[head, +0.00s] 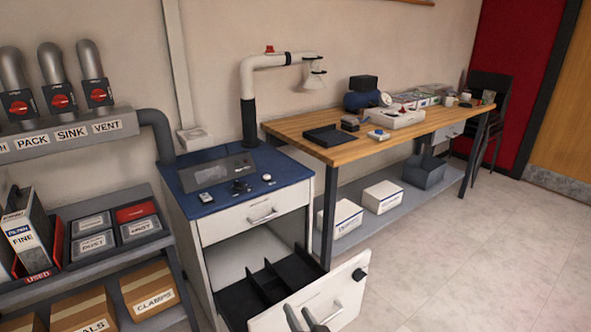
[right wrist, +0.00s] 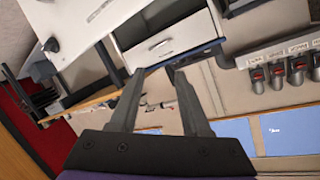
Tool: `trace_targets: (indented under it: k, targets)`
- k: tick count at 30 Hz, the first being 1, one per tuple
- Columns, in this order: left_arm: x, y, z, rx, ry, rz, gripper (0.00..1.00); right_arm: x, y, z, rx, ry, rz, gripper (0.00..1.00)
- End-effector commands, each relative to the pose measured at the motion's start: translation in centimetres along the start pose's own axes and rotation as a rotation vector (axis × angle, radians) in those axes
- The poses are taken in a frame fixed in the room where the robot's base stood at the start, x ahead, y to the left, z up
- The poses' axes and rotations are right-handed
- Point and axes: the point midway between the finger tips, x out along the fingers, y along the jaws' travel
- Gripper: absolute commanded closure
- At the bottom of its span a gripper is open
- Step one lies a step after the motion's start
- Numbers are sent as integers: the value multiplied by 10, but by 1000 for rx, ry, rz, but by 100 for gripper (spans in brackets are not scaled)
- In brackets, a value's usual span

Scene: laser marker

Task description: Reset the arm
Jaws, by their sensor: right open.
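My right gripper (head: 306,320) shows at the bottom edge of the head view, in front of the white panel of the pulled-out lower drawer (head: 340,291). In the right wrist view its two dark fingers (right wrist: 154,70) are apart, with nothing between them. That view is turned over and shows the white cabinet with its handle (right wrist: 160,47) beyond the fingertips. I cannot tell if the gripper touches the drawer panel. The rest of my right arm is out of the head view. My left gripper is in neither view.
The blue-topped cabinet (head: 215,172) has a shut upper drawer (head: 262,210). The open lower drawer sticks out over the floor, with black dividers inside. A shelf rack (head: 100,259) stands at left, a wooden workbench (head: 330,150) behind right. The floor (head: 460,260) at right is clear.

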Motion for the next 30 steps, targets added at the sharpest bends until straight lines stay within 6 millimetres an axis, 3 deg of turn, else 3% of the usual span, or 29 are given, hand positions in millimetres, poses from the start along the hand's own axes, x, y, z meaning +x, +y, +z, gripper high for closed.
trace_targets:
  k: [1,9,18,30]
  targets:
    - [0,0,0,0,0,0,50,-22,13,6,-43,-77,26,53]
    - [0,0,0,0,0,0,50,-141,89,63,-211,-502,237,53]
    - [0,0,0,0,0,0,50,-259,153,108,-259,-812,496,53]
    - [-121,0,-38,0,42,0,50,-299,89,7,-271,-777,489,53]
